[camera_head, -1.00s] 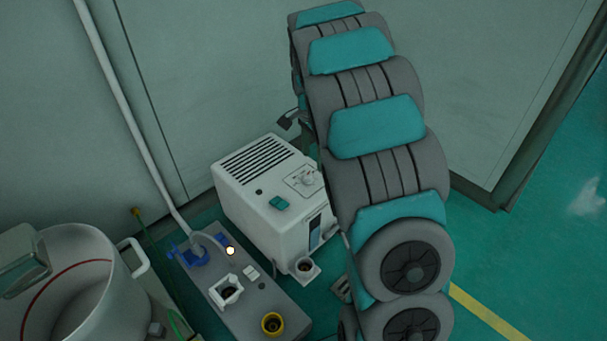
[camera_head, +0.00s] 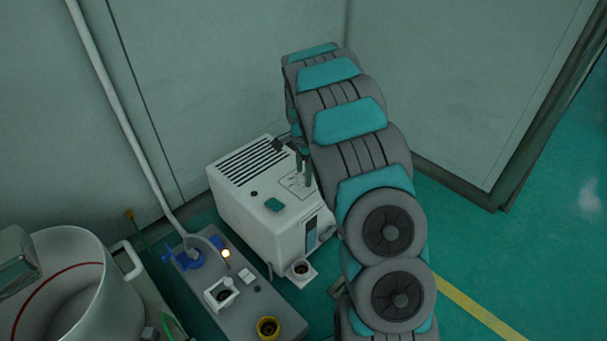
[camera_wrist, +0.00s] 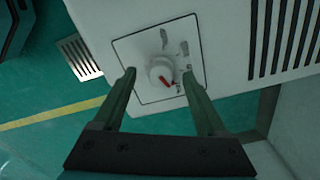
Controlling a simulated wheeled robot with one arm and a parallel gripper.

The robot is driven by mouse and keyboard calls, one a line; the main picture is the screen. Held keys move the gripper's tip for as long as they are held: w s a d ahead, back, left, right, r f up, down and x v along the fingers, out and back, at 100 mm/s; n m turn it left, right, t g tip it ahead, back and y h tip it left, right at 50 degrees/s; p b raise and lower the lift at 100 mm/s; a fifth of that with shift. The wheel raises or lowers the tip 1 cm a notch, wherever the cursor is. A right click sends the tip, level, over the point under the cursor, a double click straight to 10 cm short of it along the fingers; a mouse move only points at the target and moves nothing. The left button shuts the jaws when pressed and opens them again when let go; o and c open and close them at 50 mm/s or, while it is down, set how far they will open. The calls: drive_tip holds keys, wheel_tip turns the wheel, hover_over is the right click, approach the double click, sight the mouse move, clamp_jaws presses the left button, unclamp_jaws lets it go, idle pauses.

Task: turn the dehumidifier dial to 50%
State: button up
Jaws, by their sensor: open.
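The dehumidifier (camera_head: 240,205) is a white box with a slotted vent on top, standing on the floor against the wall; its top also shows in the wrist view (camera_wrist: 222,60). The dial (camera_wrist: 162,72) is a white round knob with a red pointer on a square marked panel (camera_wrist: 130,45). The red pointer points toward the lower right in the wrist view; the small markings are too blurred to read. My gripper (camera_wrist: 160,80) is open, with its two dark fingers on either side of the dial and apart from it. In the head view my gripper (camera_head: 303,172) is over the panel, hiding the dial.
A grey bench unit (camera_head: 225,265) with fittings and a yellow ring (camera_head: 268,327) stands left of the dehumidifier. A large white pot (camera_head: 75,285) is at the lower left. A floor grate (camera_wrist: 78,57) lies beside the dehumidifier. The green floor at right is clear.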

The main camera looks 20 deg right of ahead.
drive_tip(key=shift+f, duration=0.5)
clamp_jaws()
